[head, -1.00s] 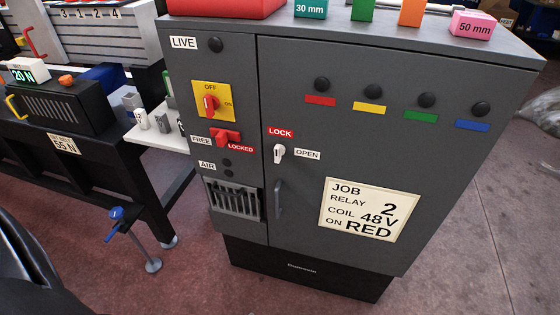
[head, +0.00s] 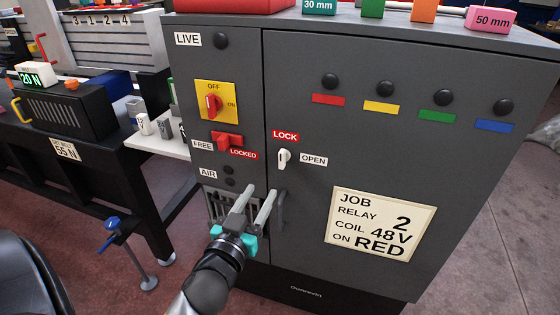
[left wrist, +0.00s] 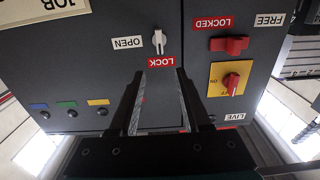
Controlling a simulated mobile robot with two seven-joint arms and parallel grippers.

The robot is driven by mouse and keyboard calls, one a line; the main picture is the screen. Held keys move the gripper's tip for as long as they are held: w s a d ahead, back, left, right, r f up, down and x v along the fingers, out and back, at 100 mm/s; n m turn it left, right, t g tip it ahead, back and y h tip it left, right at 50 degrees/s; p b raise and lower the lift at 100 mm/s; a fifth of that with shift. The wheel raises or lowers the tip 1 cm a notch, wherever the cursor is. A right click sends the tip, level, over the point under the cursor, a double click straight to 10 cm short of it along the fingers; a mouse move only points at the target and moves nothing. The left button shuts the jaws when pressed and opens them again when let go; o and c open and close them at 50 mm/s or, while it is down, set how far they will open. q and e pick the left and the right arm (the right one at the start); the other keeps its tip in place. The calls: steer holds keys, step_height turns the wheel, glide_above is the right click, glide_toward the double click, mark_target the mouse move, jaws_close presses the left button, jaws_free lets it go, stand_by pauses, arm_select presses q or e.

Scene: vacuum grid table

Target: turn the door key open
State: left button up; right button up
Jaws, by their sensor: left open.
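The white door key (head: 284,158) sits in the grey cabinet door (head: 370,160), its handle upright. A red LOCK label (head: 285,135) is above it and a white OPEN label (head: 313,160) is to its right. My left gripper (head: 259,191) is open and empty, below and slightly left of the key, in front of the cabinet. In the left wrist view, which is upside down, the key (left wrist: 159,42) shows just beyond the two fingertips (left wrist: 160,72), roughly centred between them and not touched. My right gripper is not in view.
A dark door handle (head: 280,210) is just right of the left fingers. A red lever (head: 228,140) marked FREE and LOCKED and a red rotary switch (head: 213,104) on a yellow plate are up left. A job card (head: 381,224) is lower right. Coloured blocks stand on top.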

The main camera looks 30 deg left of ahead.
mark_target(281, 158)
arm_select(q)
steer(key=b+x, duration=0.1)
steer(key=x, duration=1.3)
steer(key=shift+a+f, duration=0.1)
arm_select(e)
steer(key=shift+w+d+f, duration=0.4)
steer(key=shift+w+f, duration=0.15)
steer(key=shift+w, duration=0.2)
arm_select(q)
jaws_close()
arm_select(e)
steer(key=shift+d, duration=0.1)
